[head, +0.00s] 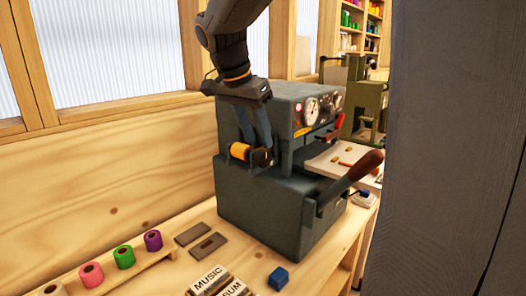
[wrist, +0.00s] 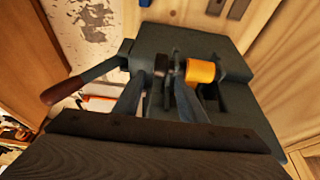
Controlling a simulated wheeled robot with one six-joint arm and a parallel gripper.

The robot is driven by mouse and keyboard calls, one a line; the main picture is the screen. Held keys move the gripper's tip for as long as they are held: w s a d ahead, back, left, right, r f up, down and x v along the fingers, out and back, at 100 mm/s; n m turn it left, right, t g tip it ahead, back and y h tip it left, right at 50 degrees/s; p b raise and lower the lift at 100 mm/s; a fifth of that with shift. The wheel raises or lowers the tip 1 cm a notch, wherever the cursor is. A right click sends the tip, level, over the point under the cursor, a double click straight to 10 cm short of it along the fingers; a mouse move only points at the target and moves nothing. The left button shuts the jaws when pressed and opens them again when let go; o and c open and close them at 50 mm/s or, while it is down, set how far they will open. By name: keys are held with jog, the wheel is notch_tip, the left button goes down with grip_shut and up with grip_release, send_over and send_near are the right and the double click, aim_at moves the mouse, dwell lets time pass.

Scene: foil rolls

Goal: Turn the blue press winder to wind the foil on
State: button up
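The blue press (head: 262,205) is a dark blue-grey machine on the wooden bench; it also fills the middle of the wrist view (wrist: 228,118). An orange foil roll (head: 239,151) is mounted on its side, also in the wrist view (wrist: 201,72). The winder (head: 263,157) is a small dark knob at the end of that roll; in the wrist view it is dark and partly hidden (wrist: 162,66). My gripper (head: 256,143) points down at the winder, its fingers apart. In the wrist view the fingertips (wrist: 160,80) stand on either side of the winder. I cannot tell whether they touch it.
The press lever (head: 365,166) sticks out to the right. Pink, green and purple rolls (head: 124,256) stand on a rack at the lower left. Type blocks (head: 208,279) and a blue block (head: 278,278) lie in front. A green machine (head: 366,105) stands behind.

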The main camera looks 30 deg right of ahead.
aim_at(262, 151)
jog(key=shift+p+x, duration=0.55)
jog(key=shift+x, duration=2.55)
jog(key=shift+a, duration=0.1)
grip_shut()
